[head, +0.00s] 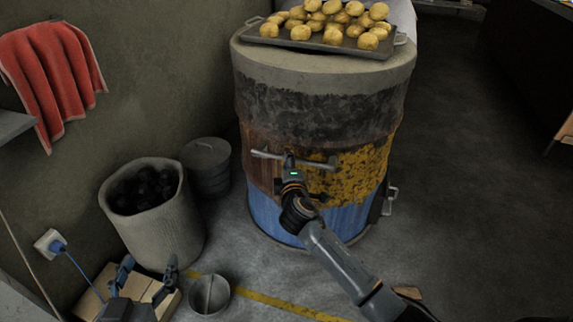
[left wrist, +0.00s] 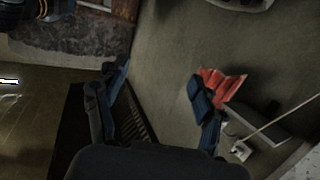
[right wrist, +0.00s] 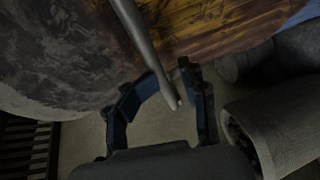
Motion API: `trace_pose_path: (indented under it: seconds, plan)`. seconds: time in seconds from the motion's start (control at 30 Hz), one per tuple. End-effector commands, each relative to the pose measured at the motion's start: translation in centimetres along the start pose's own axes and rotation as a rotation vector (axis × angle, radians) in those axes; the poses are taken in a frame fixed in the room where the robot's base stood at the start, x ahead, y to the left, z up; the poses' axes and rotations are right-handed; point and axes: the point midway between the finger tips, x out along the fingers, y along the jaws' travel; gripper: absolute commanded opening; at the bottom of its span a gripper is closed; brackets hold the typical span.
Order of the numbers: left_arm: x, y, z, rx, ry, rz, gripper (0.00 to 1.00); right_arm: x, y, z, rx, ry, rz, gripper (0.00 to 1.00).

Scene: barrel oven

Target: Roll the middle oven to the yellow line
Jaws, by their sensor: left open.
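The oven (head: 320,119) is a large upright barrel with a grey top, rusty and yellow middle and blue base. A T-shaped metal handle (head: 318,163) sticks out from its front. My right gripper (head: 291,168) is at this handle; in the right wrist view its fingers (right wrist: 169,76) come together around the handle's bar (right wrist: 143,40). My left gripper (head: 147,271) is open and empty, low at the left, away from the barrel. Its spread fingers show in the left wrist view (left wrist: 158,78). The yellow line (head: 265,298) runs across the floor in front of the barrel.
A tray (head: 345,46) of potatoes lies on the barrel top. A grey bin (head: 163,232) of dark lumps, a lidded can (head: 207,165), a small metal pot (head: 209,294) and a cardboard box (head: 90,305) stand at the left. The floor at the right (head: 470,170) is clear.

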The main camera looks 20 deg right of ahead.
Motion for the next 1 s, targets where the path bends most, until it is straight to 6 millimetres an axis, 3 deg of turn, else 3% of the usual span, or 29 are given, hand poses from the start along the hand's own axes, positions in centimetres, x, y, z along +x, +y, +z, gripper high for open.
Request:
trace_pose_path:
  seconds: [0.33, 1.0]
  plan:
    - [-0.1, 0.0, 0.1, 0.000, -0.014, -0.001, 0.69, -0.2, -0.3, 0.5, -0.002, -0.011, -0.007, 0.37]
    - [-1.6, -0.7, 4.9, 0.001, -0.275, -0.016, 0.69, -2.0, 0.0, 0.1, -0.001, -0.003, -0.002, 0.37]
